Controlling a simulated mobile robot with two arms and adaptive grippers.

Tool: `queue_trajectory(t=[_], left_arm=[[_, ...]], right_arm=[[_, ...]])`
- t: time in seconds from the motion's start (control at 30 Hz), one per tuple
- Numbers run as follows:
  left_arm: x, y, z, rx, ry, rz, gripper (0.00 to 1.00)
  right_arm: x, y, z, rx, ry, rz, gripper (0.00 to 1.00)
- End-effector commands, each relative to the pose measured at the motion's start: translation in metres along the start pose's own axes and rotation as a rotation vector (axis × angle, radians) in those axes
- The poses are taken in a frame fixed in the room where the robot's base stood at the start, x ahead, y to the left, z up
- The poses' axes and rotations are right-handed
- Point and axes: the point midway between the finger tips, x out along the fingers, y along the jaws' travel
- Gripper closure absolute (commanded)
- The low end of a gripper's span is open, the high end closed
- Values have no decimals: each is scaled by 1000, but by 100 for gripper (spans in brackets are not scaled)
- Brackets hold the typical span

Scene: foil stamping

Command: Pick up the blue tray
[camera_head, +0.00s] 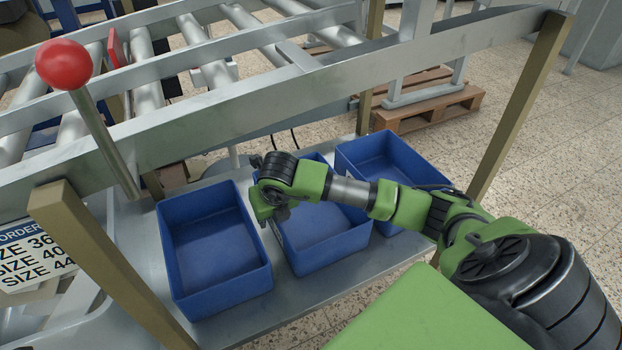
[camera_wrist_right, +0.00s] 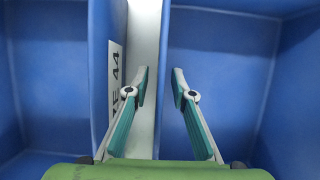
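Three blue trays stand in a row on a metal shelf: a left tray (camera_head: 215,255), a middle tray (camera_head: 325,235) and a right tray (camera_head: 385,160). All look empty inside. My right gripper (camera_head: 272,218) points down at the left wall of the middle tray, by the gap between it and the left tray. In the right wrist view the right gripper's two fingers (camera_wrist_right: 160,88) are apart, with a blue tray wall edge running between them. A white label (camera_wrist_right: 115,80) ending in 44 shows on a neighbouring blue wall. My left gripper is not in view.
The silver shelf (camera_head: 290,300) shows bare along its front edge. A roller conveyor frame (camera_head: 230,110) with a long metal rail runs above and behind the trays. A red ball knob (camera_head: 63,64) on a rod stands at left. Olive posts (camera_head: 525,90) flank the shelf.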

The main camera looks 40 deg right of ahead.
Motion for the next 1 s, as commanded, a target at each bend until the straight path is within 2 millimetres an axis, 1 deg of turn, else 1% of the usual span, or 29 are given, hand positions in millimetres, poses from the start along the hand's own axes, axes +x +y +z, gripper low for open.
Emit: queue_trajectory(t=[0.17,0.2,0.27,0.3,0.67,0.77,0.83,1.0], left_arm=[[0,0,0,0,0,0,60],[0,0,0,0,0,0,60],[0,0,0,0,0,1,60],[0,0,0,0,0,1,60],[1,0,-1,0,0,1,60],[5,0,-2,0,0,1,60],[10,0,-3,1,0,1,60],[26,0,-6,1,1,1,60]], right_arm=[[0,0,0,0,1,0,77],[0,0,0,0,1,0,80],[0,0,0,0,1,0,95],[0,0,0,0,1,0,100],[-2,0,1,0,-2,-1,100],[-9,0,4,0,-2,0,100],[-18,0,8,1,-2,0,100],[-54,0,24,0,-5,1,100]])
